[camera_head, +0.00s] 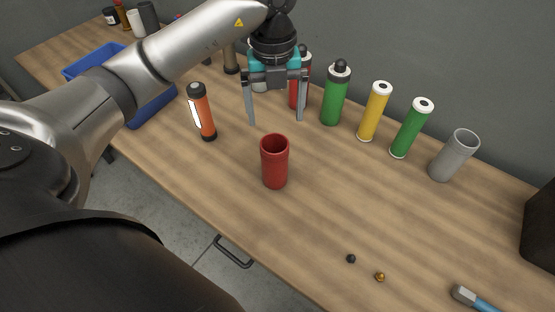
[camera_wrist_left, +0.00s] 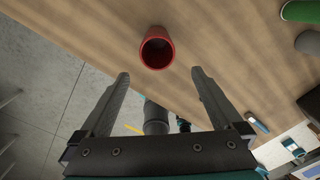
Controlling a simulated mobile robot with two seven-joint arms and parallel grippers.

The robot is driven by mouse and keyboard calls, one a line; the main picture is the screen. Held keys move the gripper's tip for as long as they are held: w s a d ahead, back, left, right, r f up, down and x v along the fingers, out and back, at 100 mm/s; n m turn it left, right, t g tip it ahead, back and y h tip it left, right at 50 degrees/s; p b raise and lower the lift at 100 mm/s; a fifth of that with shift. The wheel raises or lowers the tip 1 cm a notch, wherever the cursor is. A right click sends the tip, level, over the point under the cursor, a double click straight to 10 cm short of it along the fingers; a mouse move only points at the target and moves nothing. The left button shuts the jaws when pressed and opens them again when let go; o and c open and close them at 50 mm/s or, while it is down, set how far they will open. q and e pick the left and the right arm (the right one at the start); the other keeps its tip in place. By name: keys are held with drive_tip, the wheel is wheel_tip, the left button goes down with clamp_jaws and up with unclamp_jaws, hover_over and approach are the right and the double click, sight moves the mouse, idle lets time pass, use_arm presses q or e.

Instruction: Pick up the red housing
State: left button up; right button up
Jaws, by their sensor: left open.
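The red housing (camera_head: 274,165) is an open-topped red cylinder standing upright on the wooden table in the head view. In the left wrist view the red housing (camera_wrist_left: 157,50) shows its round open mouth, beyond my fingertips and between their lines. My left gripper (camera_head: 275,120) is open and empty, with its fingers pointing down, above and behind the housing in the head view. Its two spread fingers also show in the left wrist view (camera_wrist_left: 160,75). Nothing touches the housing. My right gripper is not in view.
An orange flashlight-like cylinder (camera_head: 203,112) stands left of the housing. Green (camera_head: 335,95), yellow (camera_head: 375,112) and grey (camera_head: 453,156) cylinders line the back right. A blue bin (camera_head: 152,112) sits at left. A dark ball (camera_head: 351,258) and a brass ball (camera_head: 380,277) lie in front.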

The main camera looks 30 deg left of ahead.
sight(275, 158)
use_arm(q)
drive_tip(key=f, duration=0.8)
drive_tip(key=shift+s+a+f, duration=0.1)
drive_tip(key=shift+a+f, duration=0.1)
drive_tip(key=shift+f, duration=0.2)
drive_tip(key=shift+f+b, duration=0.3)
drive_tip(key=shift+f, duration=2.85)
drive_tip(key=shift+r, duration=0.1)
drive_tip(key=c, duration=1.5)
